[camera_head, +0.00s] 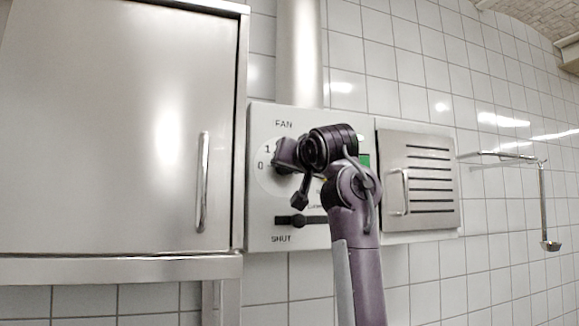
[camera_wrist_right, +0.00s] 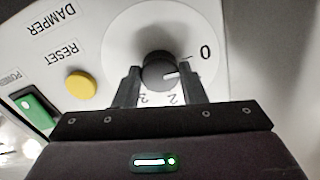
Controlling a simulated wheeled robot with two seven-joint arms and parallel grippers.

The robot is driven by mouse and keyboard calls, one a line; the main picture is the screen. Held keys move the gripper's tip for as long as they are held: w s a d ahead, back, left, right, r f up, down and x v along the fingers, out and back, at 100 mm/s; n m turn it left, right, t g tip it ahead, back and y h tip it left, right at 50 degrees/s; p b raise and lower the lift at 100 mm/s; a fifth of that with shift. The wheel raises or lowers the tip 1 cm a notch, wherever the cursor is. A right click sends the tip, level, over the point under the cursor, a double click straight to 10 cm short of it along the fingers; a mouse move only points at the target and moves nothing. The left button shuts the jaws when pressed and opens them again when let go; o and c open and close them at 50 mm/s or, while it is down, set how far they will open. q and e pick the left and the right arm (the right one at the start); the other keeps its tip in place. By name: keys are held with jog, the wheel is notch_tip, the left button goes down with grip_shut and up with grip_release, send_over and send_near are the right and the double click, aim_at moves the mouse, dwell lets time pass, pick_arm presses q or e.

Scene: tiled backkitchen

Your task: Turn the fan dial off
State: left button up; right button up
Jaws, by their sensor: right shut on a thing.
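The fan dial (camera_wrist_right: 158,68) is a dark round knob on a pale disc, seen between the two fingers of my right gripper (camera_wrist_right: 159,74) in the right wrist view. Its white pointer line points right, a little off the 0 mark and towards the right finger. The 2 and 3 show below it; the 1 is hidden there. In the head view my right gripper (camera_head: 289,156) is at the dial under the FAN label and covers the knob. It is shut on the dial. My left gripper is not in view.
A yellow reset button (camera_wrist_right: 80,84) and a green power switch (camera_wrist_right: 34,108) sit beside the dial. A dark slider (camera_head: 301,221) is below it. A steel cabinet (camera_head: 110,130) stands close left, a slatted vent door (camera_head: 430,178) right. A ladle (camera_head: 543,205) hangs farther right.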

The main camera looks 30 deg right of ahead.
jog(key=shift+r+n, duration=0.1)
jog(key=shift+n, duration=0.3)
jog(key=o, duration=1)
jog(key=b+v, duration=0.5)
jog(key=v, duration=0.2)
jog(key=shift+s, duration=0.4)
jog(key=shift+w, duration=0.1)
jog(key=shift+f, duration=0.2)
